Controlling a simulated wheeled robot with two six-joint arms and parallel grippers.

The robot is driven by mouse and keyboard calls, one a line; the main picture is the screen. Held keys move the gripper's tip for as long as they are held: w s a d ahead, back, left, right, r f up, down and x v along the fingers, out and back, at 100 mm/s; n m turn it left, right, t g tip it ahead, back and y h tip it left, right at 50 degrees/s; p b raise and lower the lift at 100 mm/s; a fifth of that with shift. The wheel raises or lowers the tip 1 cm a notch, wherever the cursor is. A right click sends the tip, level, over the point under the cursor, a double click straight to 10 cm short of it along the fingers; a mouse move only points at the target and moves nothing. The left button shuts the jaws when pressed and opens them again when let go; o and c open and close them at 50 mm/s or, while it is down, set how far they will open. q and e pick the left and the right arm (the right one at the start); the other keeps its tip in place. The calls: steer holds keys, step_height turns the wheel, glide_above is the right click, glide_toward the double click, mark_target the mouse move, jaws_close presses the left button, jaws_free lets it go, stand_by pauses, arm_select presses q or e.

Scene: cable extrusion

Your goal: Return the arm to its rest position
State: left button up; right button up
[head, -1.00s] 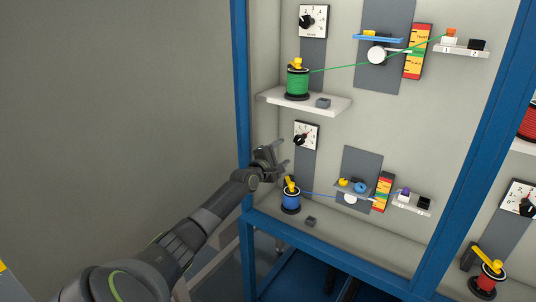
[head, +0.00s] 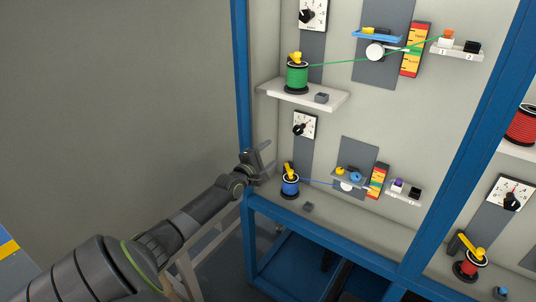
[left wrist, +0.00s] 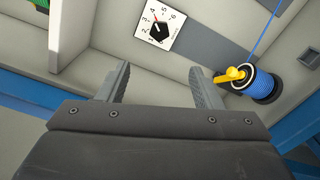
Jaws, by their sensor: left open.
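My left gripper (head: 264,160) is open and empty in the head view, in front of the left side of the cabinet, above and left of the blue spool (head: 290,186). In the left wrist view its two fingers (left wrist: 161,88) are spread apart with nothing between them. Beyond them are a white dial (left wrist: 160,27) with a black knob and the blue spool (left wrist: 262,86) with a yellow clip. The dial also shows in the head view (head: 304,126), above the gripper. My right gripper is not in view.
The blue frame post (head: 240,80) stands close to my left wrist. A white shelf (head: 275,89) with a green spool (head: 297,76) is above the gripper. A blue cable runs right from the blue spool to a small pulley plate. The space left of the cabinet is clear.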

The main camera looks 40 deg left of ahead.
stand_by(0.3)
arm_select(q)
steer(key=s+d+f+m+g+b, duration=0.1)
steer(key=s+d+f+m+g, duration=0.15)
steer(key=s+f, duration=0.75)
steer(key=s+d+f+m+g+b, duration=0.1)
steer(key=s+f+m+g+b, duration=0.2)
steer(key=f, duration=1.3)
steer(key=s+d+f+m+g, duration=0.1)
steer(key=s+f+m+g, duration=0.35)
steer(key=f, duration=0.85)
steer(key=s+d+f+m+g+b, duration=0.1)
steer(key=s+d+f+m, duration=0.3)
steer(key=s, duration=0.8)
steer(key=s+d+f+m+g+b, duration=0.1)
steer(key=s+d+f+m+g, duration=0.2)
steer(key=s+d+f, duration=0.5)
steer(key=s+d+f+m+g+h+b, duration=0.1)
steer(key=s+d+f+m, duration=0.5)
steer(key=s, duration=1.2)
step_height(320, 180, down, 4)
steer(key=shift+d+r+g, duration=0.15)
steer(key=shift+r+g, duration=0.05)
steer(key=shift+g, duration=0.6)
steer(key=shift+w, duration=0.15)
